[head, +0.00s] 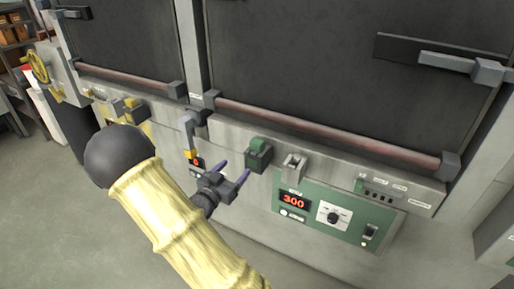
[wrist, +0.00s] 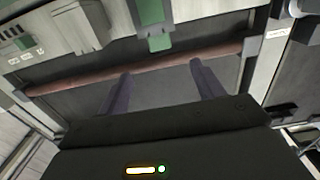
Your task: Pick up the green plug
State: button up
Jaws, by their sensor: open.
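My gripper (head: 234,170) is open, with two purple fingers apart, in front of and a little below left of the plug. In the wrist view the green plug (wrist: 151,12) is cut by the top edge, beyond the open fingertips (wrist: 160,68) and roughly centred between them. Nothing shows between the fingers, and they look apart from the plug.
A grey fitting (head: 294,165) stands right of the plug, above a green control panel (head: 318,222) reading 300. A grey and yellow lever (head: 188,135) is to the left. A reddish rail (head: 320,133) runs above the ledge. Open floor (head: 70,220) lies at left.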

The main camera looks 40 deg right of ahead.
aim_at(260, 141)
jog(key=p+x, duration=0.2)
jog(key=x, duration=1)
jog(key=shift+w, duration=0.1)
jog(key=shift+d, duration=0.15)
jog(key=shift+r, duration=0.1)
jog(key=p+x, duration=0.2)
jog(key=x, duration=0.3)
jog(key=shift+r, duration=0.15)
